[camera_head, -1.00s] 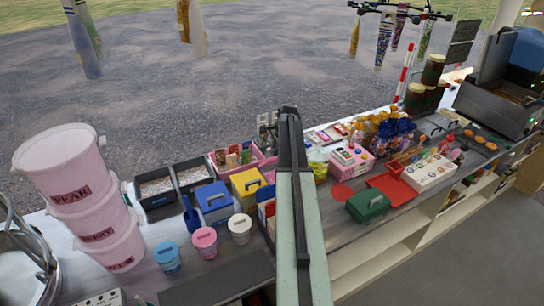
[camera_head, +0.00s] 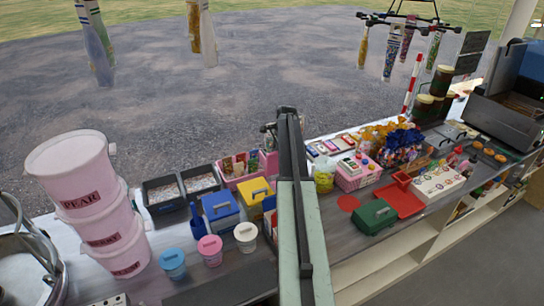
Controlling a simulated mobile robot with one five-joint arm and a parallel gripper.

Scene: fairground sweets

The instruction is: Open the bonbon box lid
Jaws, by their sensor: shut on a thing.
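My arm rises through the middle of the view and hides much of the counter behind it. A grey part of my gripper (camera_head: 268,131) shows just left of the arm's top. It is shut, but its fingertips and what they hold are hidden. A pink upright piece (camera_head: 268,162) shows just below it, partly behind my arm. I cannot tell whether it is part of the bonbon box.
Stacked pink tubs (camera_head: 92,205) stand at the left. Small lidded cups (camera_head: 209,250) stand at the front. A pink-and-white box (camera_head: 358,172), a red tray (camera_head: 402,198) and a jar of yellow sweets (camera_head: 323,175) crowd the right.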

